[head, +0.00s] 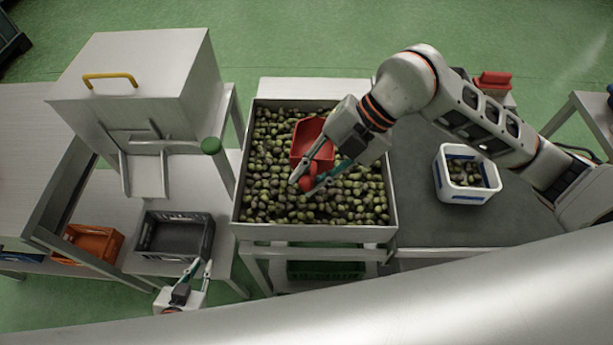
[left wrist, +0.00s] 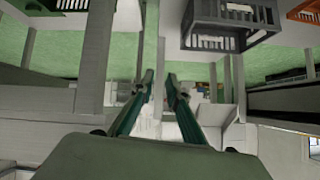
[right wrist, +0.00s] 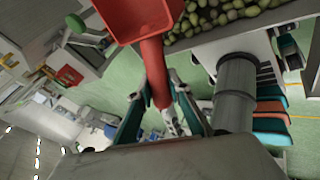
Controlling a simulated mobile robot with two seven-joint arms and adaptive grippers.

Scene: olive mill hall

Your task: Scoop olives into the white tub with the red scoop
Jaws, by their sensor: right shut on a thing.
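The red scoop (head: 309,140) is over the metal bin (head: 392,222) full of green and dark olives (head: 275,190). My right gripper (head: 312,178) is shut on the scoop's handle; the right wrist view shows the handle (right wrist: 157,75) between the fingers. Whether the scoop holds olives I cannot tell. The white tub (head: 463,197) with blue trim stands right of the bin on a grey surface and has some olives in it. My left gripper (head: 197,272) is open and empty at the lower left, below the grey crate; its parted fingers also show in the left wrist view (left wrist: 160,85).
A dark grey crate (head: 152,252) and an orange crate (head: 82,258) stand at the left under a metal hopper (head: 135,75) with a yellow handle. A red object (head: 492,81) lies behind the tub. The grey surface (head: 425,232) between bin and tub is clear.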

